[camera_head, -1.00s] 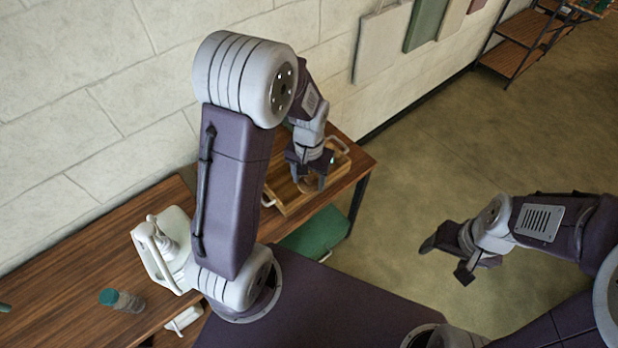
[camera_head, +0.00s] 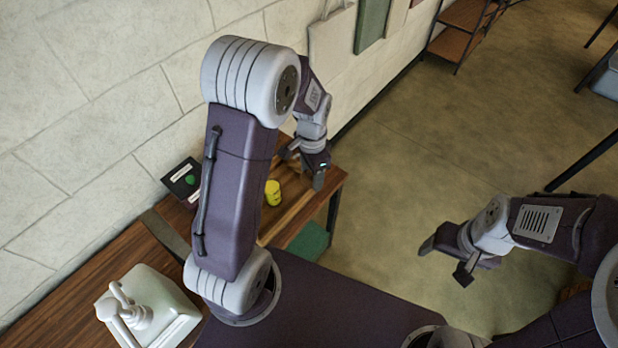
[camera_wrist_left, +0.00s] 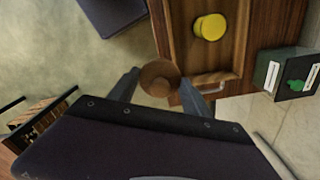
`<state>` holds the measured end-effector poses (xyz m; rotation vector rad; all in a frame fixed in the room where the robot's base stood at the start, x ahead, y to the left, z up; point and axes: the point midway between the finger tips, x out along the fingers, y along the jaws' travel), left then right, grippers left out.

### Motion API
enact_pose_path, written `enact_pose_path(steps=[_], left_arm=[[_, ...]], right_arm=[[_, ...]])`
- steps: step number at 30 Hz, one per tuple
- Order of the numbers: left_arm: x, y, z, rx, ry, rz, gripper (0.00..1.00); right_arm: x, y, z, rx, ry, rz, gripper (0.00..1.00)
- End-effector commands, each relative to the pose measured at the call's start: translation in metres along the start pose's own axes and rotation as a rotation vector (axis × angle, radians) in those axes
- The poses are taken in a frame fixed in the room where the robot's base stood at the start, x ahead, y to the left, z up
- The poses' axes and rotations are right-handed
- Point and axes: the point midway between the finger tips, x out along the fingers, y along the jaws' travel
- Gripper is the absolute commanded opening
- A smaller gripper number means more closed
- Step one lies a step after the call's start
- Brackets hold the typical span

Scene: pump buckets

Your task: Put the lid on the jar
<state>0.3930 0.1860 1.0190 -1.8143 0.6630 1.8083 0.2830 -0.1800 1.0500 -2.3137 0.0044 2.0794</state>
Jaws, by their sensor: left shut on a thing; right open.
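My left gripper (camera_head: 305,170) is over the far end of the wooden table. In the left wrist view it is shut on a round brown wooden lid (camera_wrist_left: 160,77), with a finger on each side. In the head view the lid cannot be made out. A yellow round container (camera_head: 273,193) stands upright on the table beside the gripper; it also shows in the left wrist view (camera_wrist_left: 210,27), apart from the lid. I cannot tell whether it is the jar. My right gripper (camera_head: 448,258) is open and empty, away from the table over the floor.
A dark box with a green mark (camera_head: 183,180) stands by the wall, partly hidden by my left arm. A green object (camera_head: 309,242) is below the table. Open floor lies right.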

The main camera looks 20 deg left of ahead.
Motion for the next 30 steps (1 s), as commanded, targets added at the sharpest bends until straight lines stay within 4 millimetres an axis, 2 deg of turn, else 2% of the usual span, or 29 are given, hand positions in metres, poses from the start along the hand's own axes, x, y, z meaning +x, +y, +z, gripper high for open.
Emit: enact_pose_path(steps=[4,8,11,15,18,24,27,30], left_arm=[[0.000,-0.015,-0.010,0.339,-0.001,0.001,0.18],[-0.003,-0.036,-0.011,0.676,-0.001,0.002,0.18],[-0.002,-0.052,-0.006,0.884,-0.001,0.004,0.18],[-0.001,-0.076,0.012,1.103,-0.001,0.006,0.18],[0.002,-0.090,0.034,1.169,0.000,0.007,0.18],[0.011,-0.094,0.079,1.067,0.000,0.006,0.18],[0.013,-0.092,0.094,1.034,0.000,0.003,0.18],[0.013,-0.094,0.098,1.020,0.000,-0.001,0.18]], right_arm=[[-0.006,0.000,-0.001,0.000,0.000,0.000,0.73],[-0.024,-0.001,-0.003,0.000,0.000,0.000,0.73],[-0.039,-0.001,-0.004,0.000,0.000,0.000,0.73],[-0.067,-0.001,-0.007,0.000,0.000,0.000,0.73],[-0.090,-0.002,-0.009,0.000,0.000,0.000,0.73],[-0.122,-0.002,-0.013,0.000,0.000,0.000,0.73],[-0.129,-0.003,-0.013,0.000,0.000,0.000,0.73],[-0.130,-0.003,-0.014,0.000,0.000,0.000,0.73]])
